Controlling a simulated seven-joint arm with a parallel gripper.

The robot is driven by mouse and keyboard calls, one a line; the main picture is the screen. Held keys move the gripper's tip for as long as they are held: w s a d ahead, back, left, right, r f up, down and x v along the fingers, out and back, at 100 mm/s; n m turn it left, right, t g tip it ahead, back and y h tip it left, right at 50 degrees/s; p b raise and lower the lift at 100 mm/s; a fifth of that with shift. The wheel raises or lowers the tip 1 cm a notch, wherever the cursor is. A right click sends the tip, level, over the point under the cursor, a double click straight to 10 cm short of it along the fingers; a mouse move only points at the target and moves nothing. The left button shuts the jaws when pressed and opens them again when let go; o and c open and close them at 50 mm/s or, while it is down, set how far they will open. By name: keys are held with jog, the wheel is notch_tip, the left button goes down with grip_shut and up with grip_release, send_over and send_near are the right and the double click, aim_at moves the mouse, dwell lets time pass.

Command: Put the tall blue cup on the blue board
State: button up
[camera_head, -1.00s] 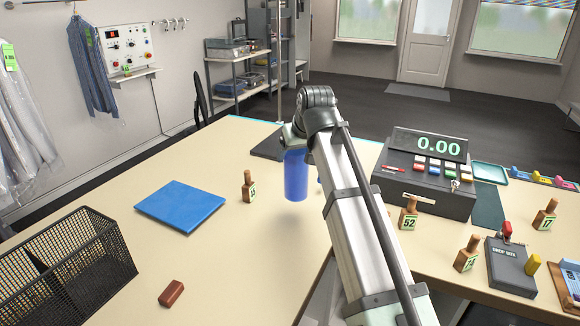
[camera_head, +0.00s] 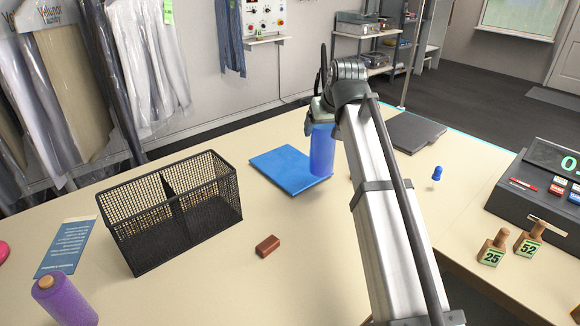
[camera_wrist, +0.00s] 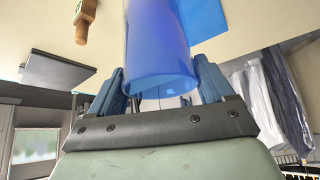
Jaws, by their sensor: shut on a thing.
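The tall blue cup (camera_head: 321,152) is upright in my gripper (camera_head: 322,118), which is shut on it. In the head view the cup overlaps the right corner of the blue board (camera_head: 281,172); it appears raised, with a faint shadow on the table below. In the wrist view the cup (camera_wrist: 158,45) stands between the two fingers (camera_wrist: 160,88), and the blue board (camera_wrist: 203,18) shows just beyond it to the right. The board lies flat, and its visible top is bare.
A black mesh basket (camera_head: 205,205) stands left of the board, with a brown block (camera_head: 267,246) in front. A dark flat slab (camera_head: 415,131) and a small blue peg (camera_head: 437,174) lie right of my arm. Numbered wooden tags (camera_head: 491,248) stand at the right. A purple spool (camera_head: 64,302) is front left.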

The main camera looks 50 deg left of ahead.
jog(key=w+a+r, duration=0.1)
jog(key=a+r, duration=0.2)
jog(key=a, duration=1.3)
notch_tip(320, 180, down, 10)
jog(key=shift+w+d+r, duration=0.15)
jog(key=shift+d+r, duration=0.05)
jog(key=shift+d, duration=0.05)
jog(key=shift+f, duration=0.1)
jog(key=o, duration=1.3)
jog(key=shift+c, duration=0.2)
jog(key=v, duration=1.2)
